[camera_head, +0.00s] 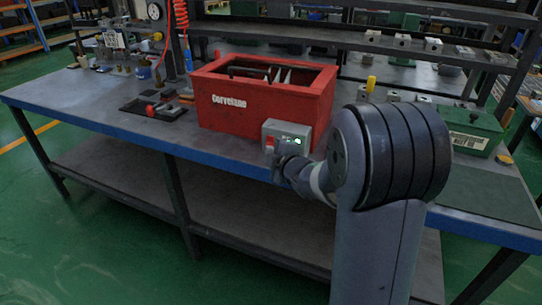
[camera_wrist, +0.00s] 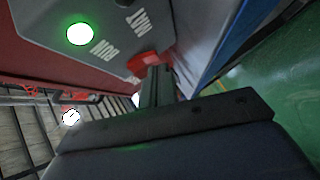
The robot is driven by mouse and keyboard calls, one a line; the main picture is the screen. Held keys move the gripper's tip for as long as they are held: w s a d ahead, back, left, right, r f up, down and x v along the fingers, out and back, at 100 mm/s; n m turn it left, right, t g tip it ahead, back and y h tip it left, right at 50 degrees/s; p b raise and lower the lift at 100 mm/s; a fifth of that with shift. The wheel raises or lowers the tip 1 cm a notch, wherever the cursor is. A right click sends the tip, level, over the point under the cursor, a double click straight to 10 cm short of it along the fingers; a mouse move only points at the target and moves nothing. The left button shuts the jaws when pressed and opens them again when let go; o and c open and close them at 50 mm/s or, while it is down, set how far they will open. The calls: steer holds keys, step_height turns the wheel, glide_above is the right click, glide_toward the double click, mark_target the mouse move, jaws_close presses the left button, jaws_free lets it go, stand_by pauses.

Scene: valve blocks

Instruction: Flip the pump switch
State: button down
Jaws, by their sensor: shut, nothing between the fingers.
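The grey pump switch box (camera_head: 292,131) is on the front of a red tank (camera_head: 262,107), near the bench's front edge. It has a red switch (camera_head: 269,144) on its left and a lit green light (camera_head: 298,140) on its right. In the wrist view the box's grey face (camera_wrist: 105,22) fills the upper left, with the green light (camera_wrist: 80,34) glowing. The red switch (camera_wrist: 143,61) lies just beyond my fingers. My gripper (camera_wrist: 157,82) is shut and empty, with its tips at or very close to the switch. I cannot tell whether they touch.
The blue-edged bench (camera_head: 75,115) carries a dark plate with small parts (camera_head: 157,107) left of the tank and a green case (camera_head: 468,130) at the right. A shelf with small blocks (camera_head: 403,40) runs behind. Green floor (camera_head: 85,230) is clear in front.

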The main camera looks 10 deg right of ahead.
steer(key=shift+w+d+f, duration=0.15)
steer(key=shift+w+d, duration=0.1)
steer(key=shift+w, duration=0.05)
steer(key=shift+f+b, duration=0.15)
steer(key=shift+b, duration=0.15)
